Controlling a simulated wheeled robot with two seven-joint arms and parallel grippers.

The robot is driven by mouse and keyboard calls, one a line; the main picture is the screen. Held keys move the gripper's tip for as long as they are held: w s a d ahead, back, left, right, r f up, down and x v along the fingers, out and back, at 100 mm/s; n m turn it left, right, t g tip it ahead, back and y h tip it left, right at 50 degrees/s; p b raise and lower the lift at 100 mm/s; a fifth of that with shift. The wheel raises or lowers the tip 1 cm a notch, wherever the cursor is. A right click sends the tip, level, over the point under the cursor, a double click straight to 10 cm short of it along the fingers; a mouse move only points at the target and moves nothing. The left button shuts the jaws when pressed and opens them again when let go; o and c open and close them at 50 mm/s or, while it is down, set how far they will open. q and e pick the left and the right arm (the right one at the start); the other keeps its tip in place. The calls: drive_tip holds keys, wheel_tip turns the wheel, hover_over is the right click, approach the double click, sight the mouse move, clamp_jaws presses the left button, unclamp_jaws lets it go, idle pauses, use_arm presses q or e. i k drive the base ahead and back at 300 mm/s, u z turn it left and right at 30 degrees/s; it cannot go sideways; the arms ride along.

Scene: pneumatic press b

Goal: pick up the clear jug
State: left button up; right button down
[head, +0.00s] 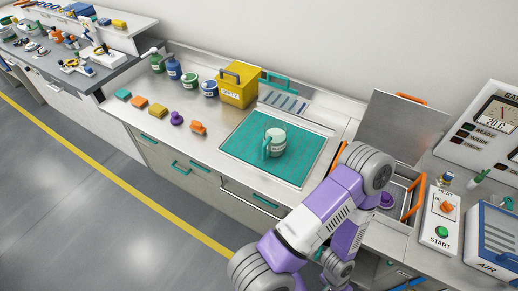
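The jug (278,142) stands upright on a teal ribbed mat (243,146) set into the counter. It looks pale and cloudy, with a teal handle on its left side. Nothing is touching it. One of my arms, purple and white, rises from the bottom of the head view and bends to the right of the mat. Its gripper cannot be made out. My other arm is not in view.
A yellow box (238,86) and several bottles and tubs stand behind and left of the mat. Colored sponges and brushes line the counter. Right is an open metal basin with a raised lid (402,128), orange handles and a START panel (439,222).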

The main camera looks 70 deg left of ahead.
sight(274, 147)
drive_tip(key=k, duration=0.5)
drive_tip(key=u, duration=0.8)
